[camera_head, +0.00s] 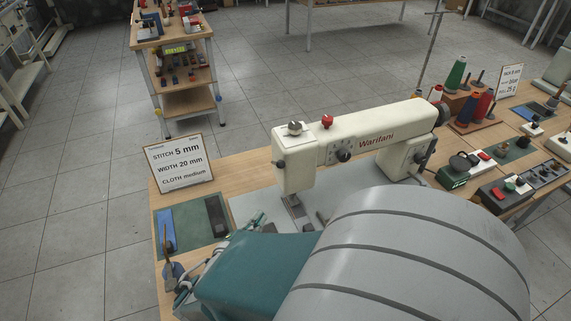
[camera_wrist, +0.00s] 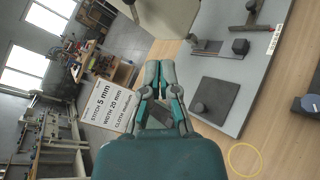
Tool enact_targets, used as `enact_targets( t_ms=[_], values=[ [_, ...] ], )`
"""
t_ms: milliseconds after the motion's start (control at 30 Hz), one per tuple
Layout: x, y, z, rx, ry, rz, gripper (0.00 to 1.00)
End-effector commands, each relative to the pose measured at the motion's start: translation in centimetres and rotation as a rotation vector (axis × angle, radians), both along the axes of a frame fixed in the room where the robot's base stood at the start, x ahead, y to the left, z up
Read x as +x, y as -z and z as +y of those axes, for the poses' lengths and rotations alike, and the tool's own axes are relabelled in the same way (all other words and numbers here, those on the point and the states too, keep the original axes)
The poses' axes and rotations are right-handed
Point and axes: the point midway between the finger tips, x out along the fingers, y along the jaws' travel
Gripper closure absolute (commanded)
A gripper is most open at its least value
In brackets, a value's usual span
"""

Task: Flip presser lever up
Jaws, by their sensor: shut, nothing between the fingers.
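The cream sewing machine (camera_head: 358,134) stands on the wooden table, with its head at the left end. A small dark knob (camera_head: 281,164) shows on the head's end face. I cannot make out a presser lever for sure; the back of the head is hidden. The presser foot area (camera_head: 296,208) is below the head, near the grey bed plate (camera_head: 250,207). My gripper (camera_head: 260,217) is just left of and below the head. In the wrist view, my gripper (camera_wrist: 160,76) is shut and empty, its fingertips below the pale machine head (camera_wrist: 165,15) and apart from it.
A sign (camera_head: 180,163) stands at the table's left corner, behind a green mat (camera_head: 188,228) with blue and dark items. Thread spools (camera_head: 456,75) and small control boxes (camera_head: 505,195) are to the right. My arm covers much of the front.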

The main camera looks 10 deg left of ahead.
Motion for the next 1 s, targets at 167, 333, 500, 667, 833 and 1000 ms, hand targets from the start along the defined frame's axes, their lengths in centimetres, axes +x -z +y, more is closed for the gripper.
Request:
enact_targets(
  t_ms=[167,333,500,667,833,1000],
  values=[
    [-1.2,-0.6,2.8,-0.040,-0.143,-0.043,1.00],
    [0.3,-0.5,2.5,-0.038,-0.141,-0.045,1.00],
    [3.2,0.0,2.3,-0.039,-0.139,-0.044,1.00],
    [6.1,0.5,2.2,-0.041,-0.137,-0.044,1.00],
    [9.2,0.7,1.8,-0.039,-0.137,-0.044,1.00],
    [10.8,-0.5,0.3,-0.037,-0.139,-0.046,1.00]
  ],
)
